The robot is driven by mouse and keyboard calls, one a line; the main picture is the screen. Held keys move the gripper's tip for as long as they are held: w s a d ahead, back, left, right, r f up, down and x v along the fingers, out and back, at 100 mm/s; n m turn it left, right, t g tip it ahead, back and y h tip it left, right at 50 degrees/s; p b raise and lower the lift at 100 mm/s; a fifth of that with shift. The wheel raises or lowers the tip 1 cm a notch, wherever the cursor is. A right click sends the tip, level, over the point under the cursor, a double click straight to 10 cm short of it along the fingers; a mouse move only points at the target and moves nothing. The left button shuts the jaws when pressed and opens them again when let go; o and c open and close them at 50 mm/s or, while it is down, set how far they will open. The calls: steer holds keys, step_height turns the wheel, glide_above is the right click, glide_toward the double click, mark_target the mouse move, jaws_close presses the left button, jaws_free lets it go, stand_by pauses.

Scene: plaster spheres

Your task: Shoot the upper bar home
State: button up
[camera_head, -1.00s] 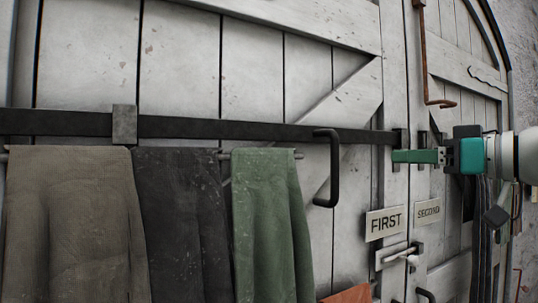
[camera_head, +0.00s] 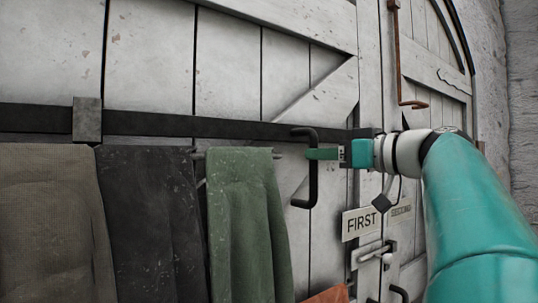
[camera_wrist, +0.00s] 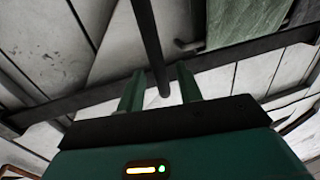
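The upper bar (camera_head: 215,126) is a long black flat bar lying level across the pale plank door. It passes through a grey bracket (camera_head: 87,120) at left and reaches a dark bracket near the door seam, where my gripper partly hides it. A black D-shaped handle (camera_head: 313,185) stands out from the bar. My gripper (camera_head: 308,154) is at the handle's upright part, one green finger overlapping it. In the wrist view the fingers (camera_wrist: 161,72) are apart, with the handle (camera_wrist: 148,35) running between them and the bar (camera_wrist: 225,58) behind. Contact cannot be told.
Brown, black and green cloths (camera_head: 245,225) hang from a rail left of the handle. A rusty hooked rod (camera_head: 399,60) hangs above.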

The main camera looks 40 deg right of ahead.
steer(key=shift+x, duration=1.5)
jaws_close()
steer(key=shift+d, duration=0.2)
